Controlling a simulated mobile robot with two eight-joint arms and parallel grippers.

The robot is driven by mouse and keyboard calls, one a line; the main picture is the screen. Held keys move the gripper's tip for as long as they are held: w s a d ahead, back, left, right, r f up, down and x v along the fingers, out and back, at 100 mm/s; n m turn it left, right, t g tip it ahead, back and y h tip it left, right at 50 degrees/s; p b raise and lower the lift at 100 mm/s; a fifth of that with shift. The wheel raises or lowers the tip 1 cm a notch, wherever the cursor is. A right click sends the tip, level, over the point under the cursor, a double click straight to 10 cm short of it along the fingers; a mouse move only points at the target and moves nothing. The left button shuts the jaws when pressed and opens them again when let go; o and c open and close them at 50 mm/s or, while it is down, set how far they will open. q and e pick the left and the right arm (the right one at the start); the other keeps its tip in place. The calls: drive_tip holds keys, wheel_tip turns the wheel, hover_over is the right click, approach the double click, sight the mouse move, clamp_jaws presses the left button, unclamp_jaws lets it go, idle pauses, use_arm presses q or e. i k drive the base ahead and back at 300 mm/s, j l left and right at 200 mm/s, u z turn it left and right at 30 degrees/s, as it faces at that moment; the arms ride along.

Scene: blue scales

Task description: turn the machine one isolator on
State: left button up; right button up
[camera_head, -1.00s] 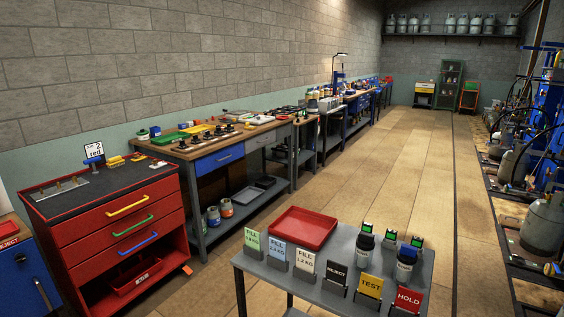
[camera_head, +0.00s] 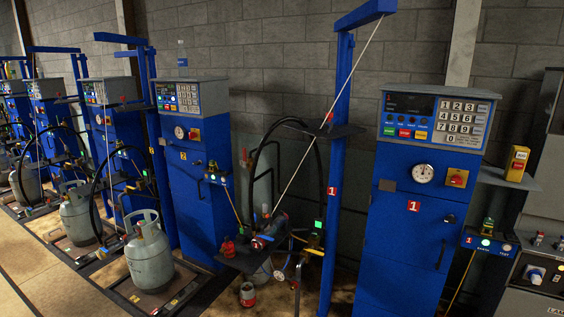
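Machine one is a tall blue cabinet (camera_head: 402,260) at the right, marked with a red "1" label. On its upper front sits a yellow square isolator with a red rotary knob (camera_head: 457,178), to the right of a round white dial gauge (camera_head: 422,173). The knob looks tilted, but it is too small to tell whether it is on or off. A sloped keypad and display panel (camera_head: 436,119) tops the cabinet. Neither of my grippers is in view.
Machine two (camera_head: 191,187) stands to the left with a similar isolator (camera_head: 194,134). A blue post with hoses (camera_head: 337,180) and a shelf lies between them. A yellow box (camera_head: 516,163) sits on a shelf right of machine one. Grey gas cylinders (camera_head: 147,255) stand at left.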

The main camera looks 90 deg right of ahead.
sight(456, 179)
drive_tip(key=z, duration=4.25)
drive_tip(key=i+u, duration=0.1)
